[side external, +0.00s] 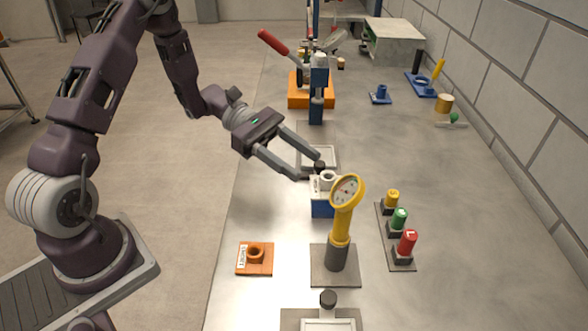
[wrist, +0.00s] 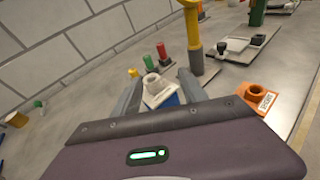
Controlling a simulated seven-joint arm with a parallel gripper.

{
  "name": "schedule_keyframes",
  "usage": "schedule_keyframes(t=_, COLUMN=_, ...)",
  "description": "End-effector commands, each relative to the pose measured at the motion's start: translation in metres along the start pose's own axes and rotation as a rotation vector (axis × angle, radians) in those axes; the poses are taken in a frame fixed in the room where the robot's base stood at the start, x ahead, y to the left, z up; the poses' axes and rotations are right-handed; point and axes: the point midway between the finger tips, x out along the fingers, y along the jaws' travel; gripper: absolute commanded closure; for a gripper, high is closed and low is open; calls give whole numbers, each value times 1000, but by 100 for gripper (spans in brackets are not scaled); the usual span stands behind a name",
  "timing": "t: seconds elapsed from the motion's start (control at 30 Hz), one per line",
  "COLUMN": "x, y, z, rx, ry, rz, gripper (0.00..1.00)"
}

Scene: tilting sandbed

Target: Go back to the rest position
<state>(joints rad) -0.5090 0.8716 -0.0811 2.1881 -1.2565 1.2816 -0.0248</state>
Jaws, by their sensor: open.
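My gripper (side external: 313,167) is open and empty, with its two fingers spread. In the side view its fingertips are just behind and beside a white ring-topped piece (side external: 328,178) on a blue block (side external: 322,209). In the wrist view my fingers (wrist: 160,76) reach out on either side of the white piece (wrist: 151,84), which shows between them with the blue block (wrist: 168,102) under it. I cannot tell whether a finger touches it. My arm stretches from the left over the grey table.
A yellow-stemmed gauge (side external: 342,220) stands close in front of the blue block. Yellow, green and red buttons (side external: 399,219) are to its right. An orange holder (side external: 255,258) sits at front left. A red-handled press (side external: 316,85) stands behind. A wall (side external: 520,75) runs along the right.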

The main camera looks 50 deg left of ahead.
Motion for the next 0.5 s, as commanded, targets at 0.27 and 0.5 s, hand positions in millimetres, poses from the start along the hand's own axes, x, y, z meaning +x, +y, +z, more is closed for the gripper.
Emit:
schedule_keyframes(t=0.27, x=-5, y=-127, z=104, rx=758, ry=461, rz=-514, gripper=50)
schedule_keyframes(t=0.5, x=-66, y=-198, z=123, rx=1418, ry=958, rz=-771, gripper=50)
